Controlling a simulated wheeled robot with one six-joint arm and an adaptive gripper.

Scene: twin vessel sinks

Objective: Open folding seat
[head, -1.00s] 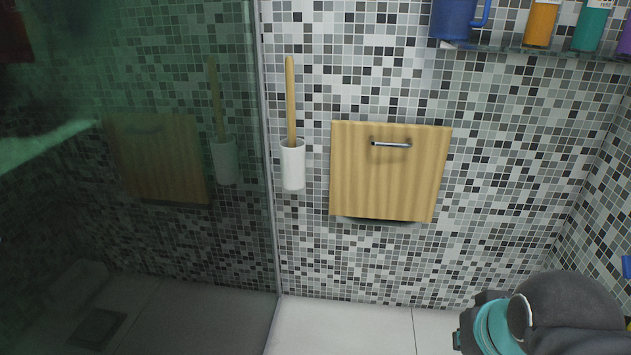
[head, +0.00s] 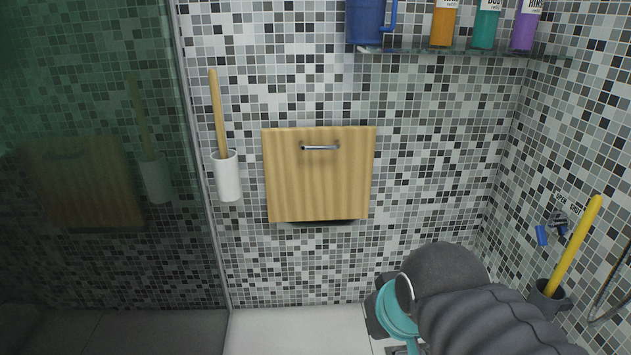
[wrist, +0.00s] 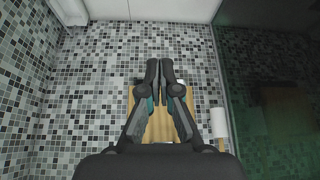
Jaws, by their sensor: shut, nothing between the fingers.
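The folding seat (head: 319,180) is a light wooden panel folded up flat against the mosaic wall, near the middle of the head view. A short metal handle (head: 320,147) runs across its upper part. A dark part shows under its lower edge. In the wrist view, the seat (wrist: 160,128) lies beyond my gripper (wrist: 160,68), partly hidden by the fingers. The fingers are together and empty. They appear apart from the seat, though the exact gap is hard to judge. The handle is not clear in the wrist view. The head view shows my arm at bottom right, not the fingertips.
A white brush holder (head: 228,176) with a wooden handle hangs left of the seat, beside the glass screen (head: 110,200). A glass shelf (head: 480,53) holds a blue mug (head: 370,22) and bottles. A yellow-handled item (head: 576,245) stands in a dark holder at right.

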